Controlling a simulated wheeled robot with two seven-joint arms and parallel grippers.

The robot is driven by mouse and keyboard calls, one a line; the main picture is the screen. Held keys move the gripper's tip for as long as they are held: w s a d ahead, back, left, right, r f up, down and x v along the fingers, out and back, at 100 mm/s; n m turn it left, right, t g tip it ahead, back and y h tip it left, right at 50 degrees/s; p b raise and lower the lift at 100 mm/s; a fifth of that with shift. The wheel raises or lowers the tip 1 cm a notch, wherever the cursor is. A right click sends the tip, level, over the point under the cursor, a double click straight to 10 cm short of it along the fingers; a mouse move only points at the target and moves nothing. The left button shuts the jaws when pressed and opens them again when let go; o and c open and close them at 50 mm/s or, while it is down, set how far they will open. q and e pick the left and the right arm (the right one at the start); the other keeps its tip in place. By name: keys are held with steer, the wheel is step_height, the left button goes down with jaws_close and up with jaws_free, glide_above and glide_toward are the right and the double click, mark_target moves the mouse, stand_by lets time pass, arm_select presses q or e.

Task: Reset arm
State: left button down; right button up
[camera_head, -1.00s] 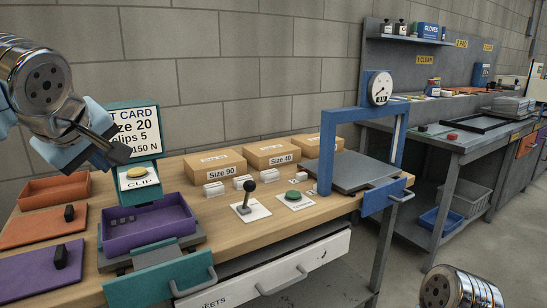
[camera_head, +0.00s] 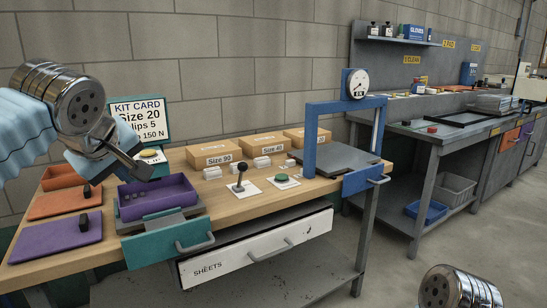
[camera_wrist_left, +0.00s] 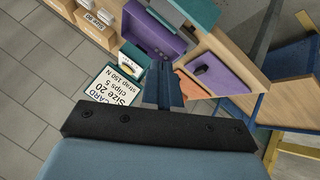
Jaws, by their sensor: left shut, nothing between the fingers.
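My left gripper (camera_head: 137,172) hangs in the air at the left of the head view, in front of the kit card and above the purple bin. Its fingers are together with nothing between them; the left wrist view also shows the closed fingers (camera_wrist_left: 163,93). My right arm shows only as a metal joint at the bottom right of the head view; its gripper is out of frame. The kit card (camera_head: 138,113) reads Size 20, clips 5, 150 N and is partly hidden by my left gripper. The purple bin (camera_head: 185,203) holds a few small dark pieces.
The wooden bench (camera_head: 236,205) carries boxes (camera_head: 214,154), a black-knobbed lever (camera_head: 241,178), a green button (camera_head: 282,178) and a blue press frame (camera_head: 310,140) with a gauge. A purple board (camera_head: 50,240) lies at left. A grey bench (camera_head: 445,138) stands at right, with open floor before it.

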arm_select(q)
steer(key=w+d+f+m+g+h, duration=0.15)
steer(key=w+d+f, duration=0.25)
steer(key=f, duration=0.5)
steer(key=w+d+f+m+g+h, duration=0.1)
steer(key=w+d+f+m, duration=0.25)
steer(key=f, duration=0.55)
steer(key=d+f+m+g+h, duration=0.1)
steer(key=d+f, duration=0.2)
steer(key=f, duration=0.7)
steer(key=d+f+m+g+h, duration=0.1)
steer(key=d+f, duration=0.1)
steer(key=f, duration=0.8)
steer(key=s+d+f+m+g+h, duration=0.1)
steer(key=s+f, duration=0.4)
steer(key=f, duration=0.4)
steer(key=s+d+f+g, duration=0.15)
steer(key=s+f, duration=0.35)
steer(key=f, duration=0.5)
steer(key=s+f+g, duration=0.1)
steer(key=s+f, duration=0.8)
steer(key=s, duration=0.5)
steer(key=shift+s+d+m, duration=0.2)
steer(key=shift+s+m, duration=0.05)
steer(key=shift+m, duration=0.15)
